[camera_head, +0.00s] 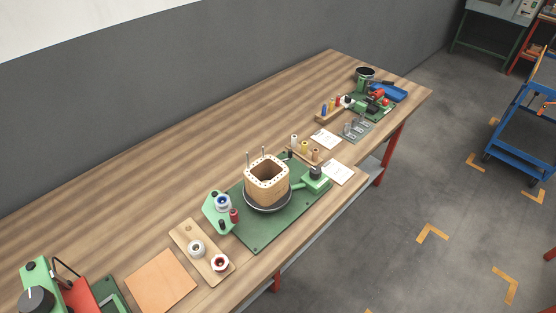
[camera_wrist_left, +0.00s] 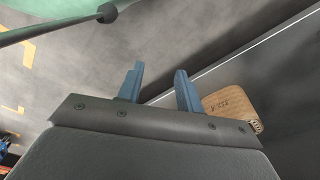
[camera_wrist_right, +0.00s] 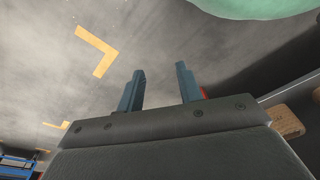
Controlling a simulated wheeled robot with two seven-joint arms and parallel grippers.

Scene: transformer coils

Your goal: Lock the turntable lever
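In the head view the turntable (camera_head: 268,207) is a dark round disc on a green base plate (camera_head: 259,240). A square wooden coil former (camera_head: 267,180) with a ring of pegs or holes stands upright on it. At the disc's right is a green block (camera_head: 315,181) with a black top; a short green bar, possibly the lever (camera_head: 299,187), reaches from it to the disc. Its lock state cannot be told. My left gripper (camera_wrist_left: 157,78) and right gripper (camera_wrist_right: 161,80) are open and empty in their wrist views, away from the turntable. Neither shows in the head view.
A wooden tray (camera_head: 184,236) with spools stands left of the plate, and a green spool holder (camera_head: 214,210) stands beside it. White cards (camera_head: 338,173) and a spool rack lie to the right. The bench's back half is clear. A dark ball-ended rod (camera_wrist_left: 107,13) shows near my left gripper.

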